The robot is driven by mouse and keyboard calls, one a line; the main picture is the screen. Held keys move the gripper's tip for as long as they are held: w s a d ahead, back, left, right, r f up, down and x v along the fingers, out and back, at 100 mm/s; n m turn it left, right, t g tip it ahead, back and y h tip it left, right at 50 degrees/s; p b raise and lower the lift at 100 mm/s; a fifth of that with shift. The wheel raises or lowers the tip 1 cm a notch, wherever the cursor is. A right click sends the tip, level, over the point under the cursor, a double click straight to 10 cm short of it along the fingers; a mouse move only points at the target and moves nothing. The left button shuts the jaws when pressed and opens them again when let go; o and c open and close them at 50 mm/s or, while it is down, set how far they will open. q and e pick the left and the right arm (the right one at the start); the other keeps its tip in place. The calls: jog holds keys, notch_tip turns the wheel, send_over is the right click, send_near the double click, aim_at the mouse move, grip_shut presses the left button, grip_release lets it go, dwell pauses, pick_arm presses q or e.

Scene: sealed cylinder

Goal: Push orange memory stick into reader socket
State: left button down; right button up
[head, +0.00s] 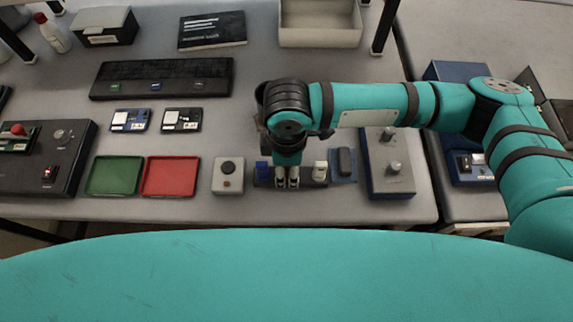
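My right gripper (287,182) points down over a small dark holder (308,184) near the table's front edge. Its two fingertips are close together, and I cannot tell whether they are shut on anything. A blue piece (262,169) stands in the holder left of the fingers, and a white piece (320,170) stands to their right. No orange memory stick shows; the gripper covers the middle of the holder. A long black unit (162,70) with several small coloured marks lies at the back; I cannot tell whether it is the reader. My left gripper is out of view.
A green tray (115,176), a red tray (169,177) and a grey button box (228,176) stand left of the holder. A blue-sided box with knobs (390,172) stands to the right. Two small boards (182,120) lie behind the trays. Bare table lies between them and the gripper.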

grip_shut()
jog(key=shift+r, duration=0.15)
jog(key=shift+r+p, duration=2.9)
jog(key=shift+p, duration=0.35)
jog(key=shift+w+d+f, duration=0.1)
jog(key=shift+d, duration=0.15)
jog(key=w+d+r+m+b, duration=0.1)
jog(key=d+m+b, duration=0.2)
jog(key=d+m, duration=0.6)
jog(key=d+r+m+b, duration=0.2)
jog(key=d+m+b, duration=0.2)
jog(key=d+m, duration=0.5)
jog(key=shift+w+d+r, duration=0.25)
jog(key=shift+w, duration=0.15)
